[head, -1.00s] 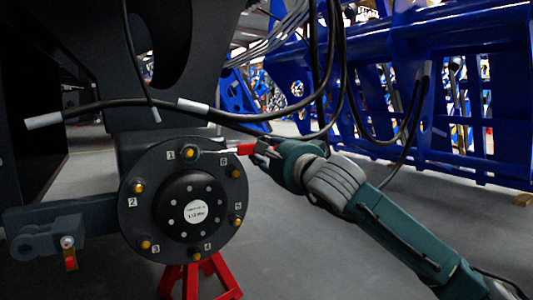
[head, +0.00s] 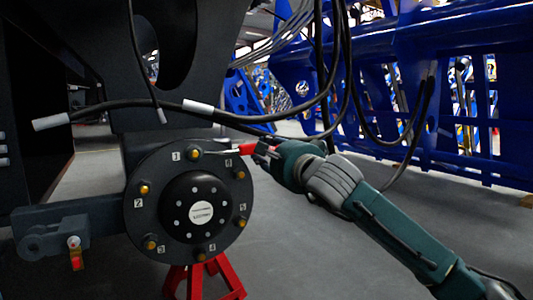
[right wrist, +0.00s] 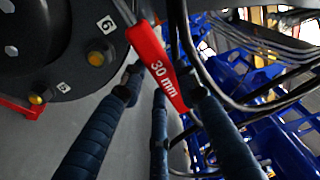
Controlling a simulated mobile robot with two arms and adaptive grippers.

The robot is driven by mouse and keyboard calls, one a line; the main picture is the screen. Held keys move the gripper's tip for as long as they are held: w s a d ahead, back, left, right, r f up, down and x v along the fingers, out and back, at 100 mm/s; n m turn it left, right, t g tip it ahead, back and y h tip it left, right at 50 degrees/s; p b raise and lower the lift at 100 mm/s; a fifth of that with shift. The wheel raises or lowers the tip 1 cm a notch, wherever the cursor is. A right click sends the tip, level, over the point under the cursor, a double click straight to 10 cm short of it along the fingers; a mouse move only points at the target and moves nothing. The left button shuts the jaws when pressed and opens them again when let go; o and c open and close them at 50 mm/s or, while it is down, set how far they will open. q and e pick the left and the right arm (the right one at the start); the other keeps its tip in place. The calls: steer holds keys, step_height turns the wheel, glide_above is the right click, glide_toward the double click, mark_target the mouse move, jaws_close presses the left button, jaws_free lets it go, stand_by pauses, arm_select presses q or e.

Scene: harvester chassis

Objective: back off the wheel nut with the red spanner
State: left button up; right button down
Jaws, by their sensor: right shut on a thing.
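The dark round wheel hub (head: 158,225) carries several yellowish nuts with number labels 1 to 6. The red spanner (head: 247,148) has a red handle and a grey shank that reaches left to nut 1 (head: 194,154) at the hub's top. Whether its jaw is fully seated on that nut is too small to tell. My right gripper (head: 264,149) is shut on the handle, right of the hub. In the right wrist view the handle, marked "30 mm" (right wrist: 160,70), lies between my fingers (right wrist: 161,84); the spanner's jaw is out of frame. My left gripper is not in view.
Black hoses (head: 258,119) with grey ends hang just above the spanner and arm. A red stand (head: 226,276) is below the hub. A dark bracket (head: 66,226) projects left. Blue machine framing (head: 440,130) stands at the right. Grey floor is open below my arm.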

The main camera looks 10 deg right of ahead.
steer(key=shift+s+r+n+p, duration=0.1)
steer(key=shift+r+n+p, duration=0.95)
steer(key=shift+r, duration=0.6)
steer(key=r+n+p, duration=0.1)
steer(key=a+r+n+p, duration=0.1)
steer(key=r, duration=0.1)
steer(key=shift+s+r+t, duration=0.1)
steer(key=shift+t, duration=0.2)
steer(key=shift+r+p, duration=0.1)
steer(key=shift+p, duration=0.2)
steer(key=r, duration=0.1)
steer(key=r+n+p, duration=0.1)
steer(key=a+n+p, duration=0.1)
steer(key=shift+s+a+r+n, duration=0.1)
steer(key=shift+s+r+n, duration=0.15)
steer(key=shift+r, duration=0.15)
